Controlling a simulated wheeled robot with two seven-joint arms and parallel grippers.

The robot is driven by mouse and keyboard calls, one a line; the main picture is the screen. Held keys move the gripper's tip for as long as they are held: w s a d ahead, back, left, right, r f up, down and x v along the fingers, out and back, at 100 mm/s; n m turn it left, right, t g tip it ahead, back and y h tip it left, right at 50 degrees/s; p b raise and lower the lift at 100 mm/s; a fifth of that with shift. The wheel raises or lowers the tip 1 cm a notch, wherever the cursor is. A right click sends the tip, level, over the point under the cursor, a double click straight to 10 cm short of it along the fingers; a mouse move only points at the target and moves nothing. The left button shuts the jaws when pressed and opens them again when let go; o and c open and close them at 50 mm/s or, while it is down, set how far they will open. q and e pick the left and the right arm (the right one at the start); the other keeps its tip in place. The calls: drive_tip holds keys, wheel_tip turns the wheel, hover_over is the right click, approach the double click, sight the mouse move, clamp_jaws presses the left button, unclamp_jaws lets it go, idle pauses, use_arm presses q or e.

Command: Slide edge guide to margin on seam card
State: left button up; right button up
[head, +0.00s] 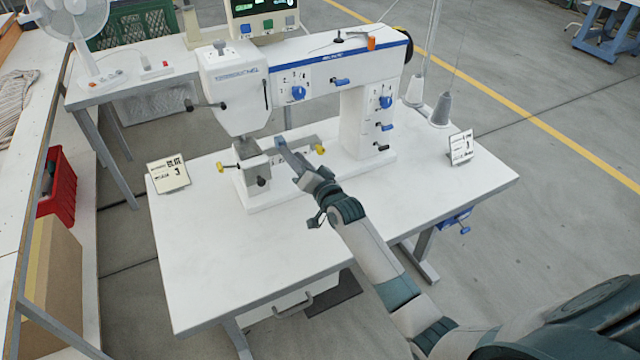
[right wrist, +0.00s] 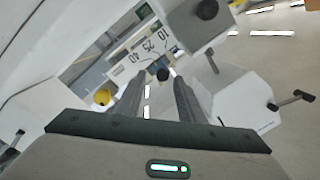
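I cannot tell for certain which part is the edge guide. A scale plate (right wrist: 140,55) marked 10, 25 and 40 shows in the right wrist view, with a black knob (right wrist: 163,74) just before it. My right gripper (head: 281,143) reaches in beside the block. In the right wrist view its fingers (right wrist: 159,82) are apart, with the knob showing between their tips; contact is not clear. A small card (head: 168,173) reading 3 stands at left. My left gripper is out of view.
A second card (head: 461,146) stands at the table's right. Yellow knobs (head: 220,167) (head: 320,149) flank the block, and a lever (head: 205,105) sticks out from the press head. Thread cones (head: 440,110) stand behind right. The front of the table (head: 240,250) is clear.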

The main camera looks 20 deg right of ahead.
drive_tip(key=s+d+b, duration=0.2)
drive_tip(key=s+b, duration=0.1)
drive_tip(key=s, duration=1.3)
drive_tip(key=shift+s+d, duration=0.15)
drive_tip(key=shift+d, duration=0.05)
